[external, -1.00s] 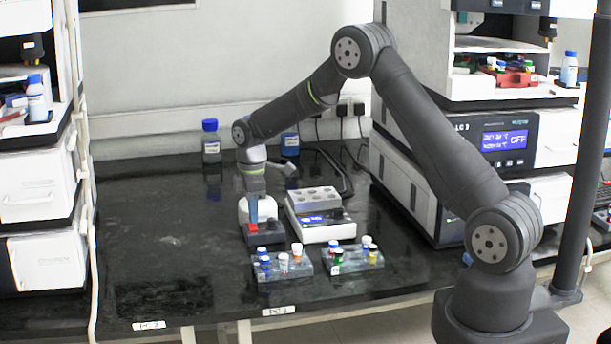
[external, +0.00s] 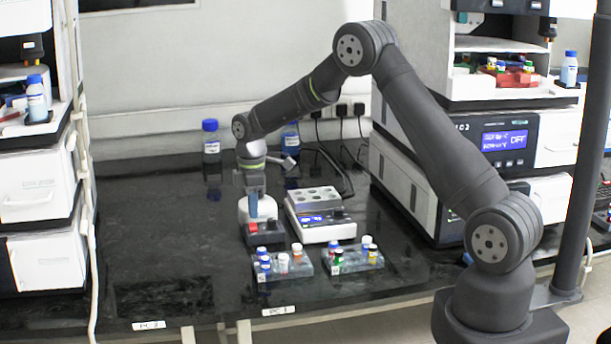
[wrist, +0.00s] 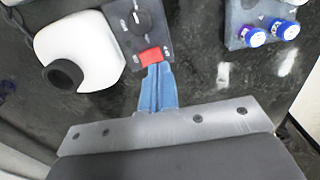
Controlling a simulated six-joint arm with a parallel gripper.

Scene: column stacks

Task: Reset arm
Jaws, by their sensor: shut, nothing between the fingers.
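My gripper (external: 253,213) points down over the dark control panel (external: 265,238) of a small white device. Its blue fingers also show in the wrist view (wrist: 153,68). They are shut with nothing between them. In the wrist view the fingertips are at the red switch (wrist: 151,56) on the panel and overlap its lower edge. I cannot tell whether they touch it. A black knob (wrist: 139,20) sits beyond the switch. The white device body (wrist: 80,50) with a black round cup (wrist: 62,76) is on the left.
A white and grey block unit (external: 328,229) with a lit display stands right of the panel. Two vial racks (external: 282,272) (external: 352,264) with capped vials stand in front. Blue-capped bottles (external: 211,146) stand at the back. The left bench is clear. Instruments (external: 405,200) stand at right.

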